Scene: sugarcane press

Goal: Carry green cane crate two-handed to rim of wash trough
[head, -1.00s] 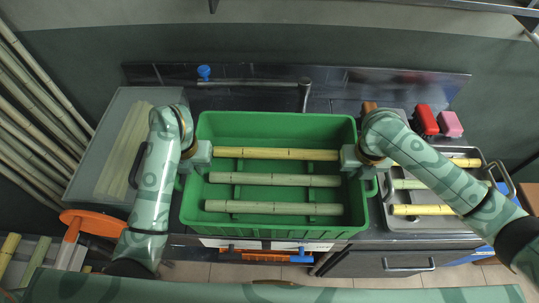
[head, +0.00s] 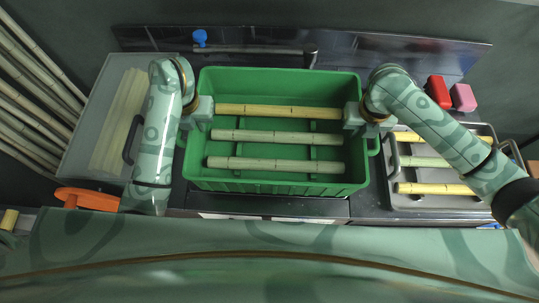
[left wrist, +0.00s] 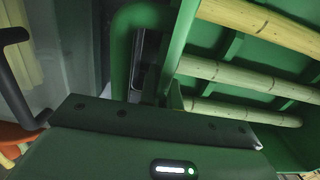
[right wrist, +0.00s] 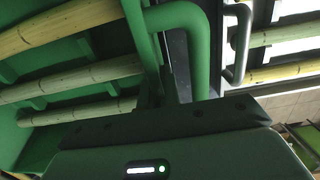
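The green cane crate (head: 275,187) is in the middle of the head view, level, with several pale and yellow canes lying crosswise inside. My left gripper (head: 200,111) is at its left side and my right gripper (head: 354,118) at its right side. Both appear shut on the crate's side handles; the fingertips are mostly hidden. The left handle (left wrist: 122,45) and right handle (right wrist: 200,45) show close up in the wrist views. Behind the crate is a dark back panel (head: 400,54) with a tap (head: 311,58) and a blue knob (head: 199,37). The crate hides most of the trough area.
A grey bin (head: 88,140) with pale strips stands left of the crate. A metal tray (head: 440,203) with several canes is close on the right. Red (head: 439,92) and pink (head: 462,97) blocks lie behind it. An orange piece (head: 88,198) is at the front left.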

